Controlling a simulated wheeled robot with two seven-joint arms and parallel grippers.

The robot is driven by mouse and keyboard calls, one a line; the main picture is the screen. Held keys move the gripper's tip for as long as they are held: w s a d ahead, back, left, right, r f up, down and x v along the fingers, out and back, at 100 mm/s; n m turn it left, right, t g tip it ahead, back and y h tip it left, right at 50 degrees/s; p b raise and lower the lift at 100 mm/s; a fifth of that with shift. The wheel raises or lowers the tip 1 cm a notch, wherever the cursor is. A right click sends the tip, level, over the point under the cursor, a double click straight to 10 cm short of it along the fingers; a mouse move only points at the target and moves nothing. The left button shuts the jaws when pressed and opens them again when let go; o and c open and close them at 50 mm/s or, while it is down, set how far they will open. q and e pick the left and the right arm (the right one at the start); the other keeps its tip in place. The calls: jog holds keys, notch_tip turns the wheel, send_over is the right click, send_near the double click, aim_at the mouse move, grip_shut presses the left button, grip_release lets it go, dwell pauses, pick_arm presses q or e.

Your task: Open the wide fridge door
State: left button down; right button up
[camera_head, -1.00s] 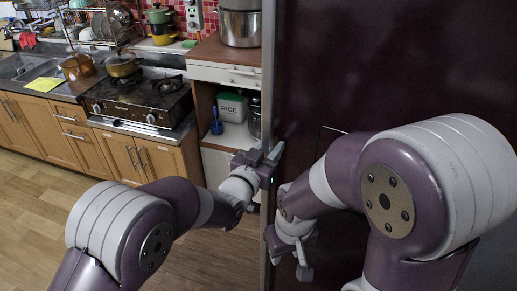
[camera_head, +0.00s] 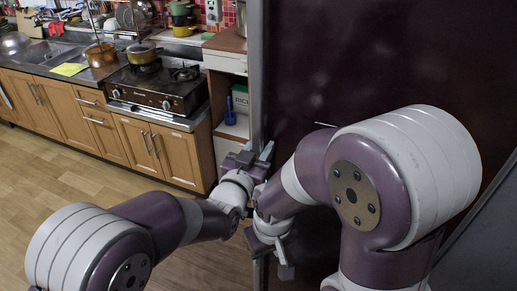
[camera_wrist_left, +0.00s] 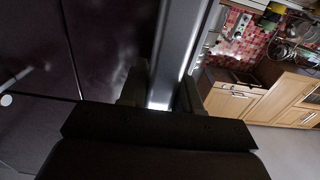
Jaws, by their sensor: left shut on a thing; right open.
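The wide fridge door (camera_head: 400,60) is a dark maroon panel filling the right of the head view; it also shows in the left wrist view (camera_wrist_left: 115,40). A grey vertical strip (camera_head: 257,60) runs along its left edge. My left gripper (camera_head: 258,156) is at this edge. In the left wrist view its fingers (camera_wrist_left: 160,92) sit on both sides of the grey strip (camera_wrist_left: 178,50), shut on it. My right gripper (camera_head: 285,262) is open and empty, low in front of the door; its fingertips are partly hard to make out.
A counter with a stove (camera_head: 155,85), pots and a sink stands at the back left above wooden cabinets (camera_head: 150,145). A shelf unit with a blue scoop (camera_head: 230,108) adjoins the fridge's left side. The wooden floor (camera_head: 70,180) at left is clear.

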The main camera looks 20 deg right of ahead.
pick_arm(q)
jog(key=shift+f, duration=0.3)
jog(key=c, duration=0.9)
grip_release()
jog(key=shift+w+d+r, duration=0.1)
jog(key=b+v, duration=0.3)
jog(key=v, duration=0.9)
jog(key=shift+s+a, duration=0.25)
jog(key=shift+s, duration=0.1)
